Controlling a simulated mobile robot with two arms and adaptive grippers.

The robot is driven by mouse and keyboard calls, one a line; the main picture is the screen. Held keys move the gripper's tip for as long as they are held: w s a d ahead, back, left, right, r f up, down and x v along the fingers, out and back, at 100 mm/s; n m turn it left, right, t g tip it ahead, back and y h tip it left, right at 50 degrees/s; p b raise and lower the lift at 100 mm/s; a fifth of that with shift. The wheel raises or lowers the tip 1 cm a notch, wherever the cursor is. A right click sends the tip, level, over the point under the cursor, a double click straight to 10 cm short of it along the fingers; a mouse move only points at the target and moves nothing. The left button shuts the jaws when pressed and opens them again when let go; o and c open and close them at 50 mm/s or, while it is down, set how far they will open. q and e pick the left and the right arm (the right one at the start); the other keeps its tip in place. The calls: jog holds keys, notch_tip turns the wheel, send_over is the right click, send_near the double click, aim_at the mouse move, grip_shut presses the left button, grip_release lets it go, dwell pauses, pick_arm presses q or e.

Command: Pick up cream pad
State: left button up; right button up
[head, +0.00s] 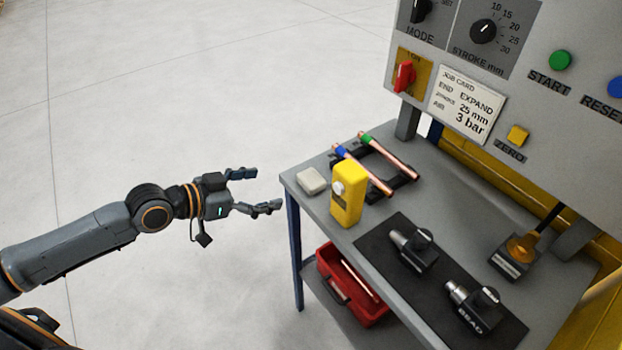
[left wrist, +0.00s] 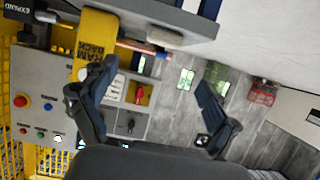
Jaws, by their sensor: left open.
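The cream pad (head: 311,181) is a small, pale, rounded block lying flat near the left corner of the grey table (head: 440,190). My left gripper (head: 257,190) is open and empty, off the table's left edge, with its fingers pointing right towards the pad and a clear gap between them. In the left wrist view, which is turned upside down, the pad (left wrist: 165,38) shows beyond the open fingers at the table edge. My right gripper is not in view.
A yellow block with a white knob (head: 346,195) stands upright just right of the pad. Two copper tubes (head: 388,155) lie on a dark rack behind. A black mat (head: 395,262) holds two tools. A red bin (head: 350,287) sits below. Floor left of the table is clear.

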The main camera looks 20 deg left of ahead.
aim_at(302, 182)
pick_arm(q)
jog(key=shift+a+f+p+x, duration=0.1)
jog(key=shift+p+x, duration=0.35)
jog(key=shift+x, duration=1.65)
jog(key=shift+a+f+p+x, duration=0.15)
jog(key=shift+p+x, duration=0.25)
jog(key=shift+x, duration=1.65)
jog(key=shift+a+f+p+x, duration=0.1)
jog(key=shift+p+x, duration=0.35)
jog(key=shift+x, duration=1.65)
jog(key=c, duration=1.1)
